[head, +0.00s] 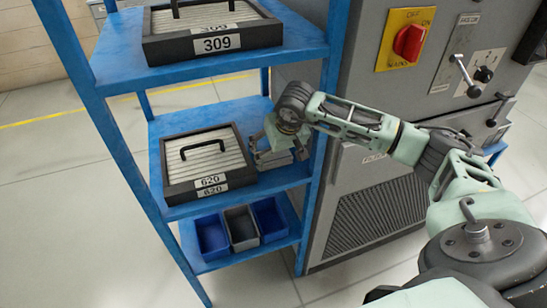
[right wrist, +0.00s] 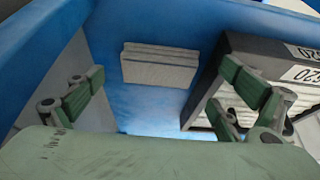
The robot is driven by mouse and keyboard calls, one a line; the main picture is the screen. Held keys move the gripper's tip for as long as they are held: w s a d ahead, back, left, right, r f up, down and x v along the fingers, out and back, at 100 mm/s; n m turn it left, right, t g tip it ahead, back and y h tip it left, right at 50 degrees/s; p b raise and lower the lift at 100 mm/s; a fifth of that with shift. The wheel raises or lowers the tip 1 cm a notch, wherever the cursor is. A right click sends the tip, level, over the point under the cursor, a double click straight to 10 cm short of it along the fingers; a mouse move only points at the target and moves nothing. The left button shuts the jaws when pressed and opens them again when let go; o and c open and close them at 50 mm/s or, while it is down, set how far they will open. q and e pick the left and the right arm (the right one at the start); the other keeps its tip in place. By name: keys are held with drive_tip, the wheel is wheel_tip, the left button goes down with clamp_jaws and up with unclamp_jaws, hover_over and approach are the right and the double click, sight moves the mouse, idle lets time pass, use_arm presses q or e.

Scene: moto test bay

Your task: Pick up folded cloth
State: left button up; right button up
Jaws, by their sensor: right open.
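The folded cloth (right wrist: 160,66) is a pale grey, layered flat bundle on the blue middle shelf (right wrist: 200,32). In the head view the cloth (head: 274,162) shows only in part, behind and below my right gripper (head: 277,152). My right gripper is open and empty. In the right wrist view its fingers (right wrist: 160,88) stand wide apart, and the cloth lies beyond them, between the two sides. A gap to the cloth seems to remain. My left gripper is in neither view.
A dark filter box labelled 620 (head: 205,163) stands close beside the cloth, left in the head view. Box 309 (head: 210,28) sits on the shelf above. Small bins (head: 243,228) stand below. A blue post (head: 322,150) and grey cabinet (head: 375,205) are right.

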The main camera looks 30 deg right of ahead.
sight(274, 156)
drive_tip(key=shift+w+d, duration=0.15)
drive_tip(key=shift+w, duration=0.65)
drive_tip(key=b+x, duration=0.3)
drive_tip(key=x, duration=0.1)
drive_tip(key=shift+f, duration=0.15)
drive_tip(key=shift+w+d+f, duration=0.1)
drive_tip(key=shift+w+f, duration=0.1)
drive_tip(key=shift+f, duration=0.2)
drive_tip(key=shift+r, duration=0.1)
drive_tip(key=shift+c, duration=0.4)
drive_tip(key=c, duration=0.7)
drive_tip(key=shift+c, duration=0.2)
